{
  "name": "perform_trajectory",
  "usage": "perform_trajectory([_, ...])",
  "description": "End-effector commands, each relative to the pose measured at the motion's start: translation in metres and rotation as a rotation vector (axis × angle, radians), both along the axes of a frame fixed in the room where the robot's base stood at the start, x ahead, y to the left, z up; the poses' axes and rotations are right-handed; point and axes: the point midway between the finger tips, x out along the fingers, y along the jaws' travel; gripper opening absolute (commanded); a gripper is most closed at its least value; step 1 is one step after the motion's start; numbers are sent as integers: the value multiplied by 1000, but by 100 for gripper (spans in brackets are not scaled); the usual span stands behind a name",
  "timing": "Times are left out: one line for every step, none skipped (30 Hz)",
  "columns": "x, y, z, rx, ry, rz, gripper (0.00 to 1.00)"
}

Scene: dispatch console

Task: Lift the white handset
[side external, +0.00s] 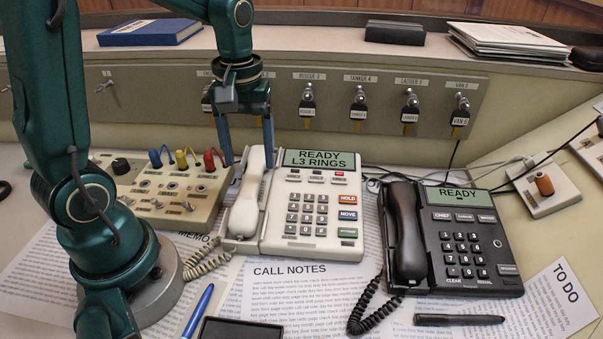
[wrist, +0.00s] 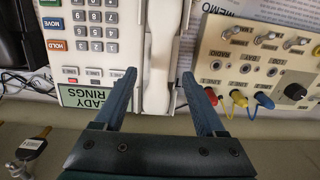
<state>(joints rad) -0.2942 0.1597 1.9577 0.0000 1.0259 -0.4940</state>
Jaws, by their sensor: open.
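The white handset (side external: 246,194) lies in its cradle on the left side of the white phone (side external: 262,238), whose screen reads "READY L3 RINGS". The handset also shows in the wrist view (wrist: 157,85), running between my fingers. My gripper (side external: 245,158) is open and points down over the handset's far end, one finger on each side. In the wrist view my gripper (wrist: 158,76) has visible space between its fingers and the handset. The side external view does not clearly show how deep the fingertips reach. The handset's coiled cord (side external: 207,261) hangs at the near left.
A switch panel (side external: 160,207) with coloured plugs stands close on the left. A black phone (side external: 470,255) with a black handset (side external: 408,232) sits to the right. The key panel (side external: 395,105) rises behind. A blue pen (side external: 198,310) and papers lie in front.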

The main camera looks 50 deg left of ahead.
Motion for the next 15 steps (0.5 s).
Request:
perform_trajectory([-1,0,-6,-1,4,0,72])
perform_trajectory([-1,0,-9,-1,4,-1,72])
perform_trajectory([-1,0,-15,-1,4,-1,72])
perform_trajectory([-2,-1,-19,-1,6,-1,72])
perform_trajectory([-2,-1,-22,-1,4,-1,72])
perform_trajectory([-1,-1,-27,-1,4,-2,72])
perform_trajectory([-1,-1,-31,-1,4,-2,72])
perform_trajectory([-1,-1,-34,-1,4,-2,72])
perform_trajectory([-1,-1,-37,-1,3,-2,72])
perform_trajectory([-1,-1,-39,-1,2,-2,72])
perform_trajectory([-1,-1,-41,-1,2,-2,72])
perform_trajectory([-1,-1,-43,-1,1,-2,72])
perform_trajectory([-1,-1,-44,0,0,-3,72])
perform_trajectory([-1,-1,-44,0,0,-3,72])
perform_trajectory([-1,-1,-45,1,-1,-3,72])
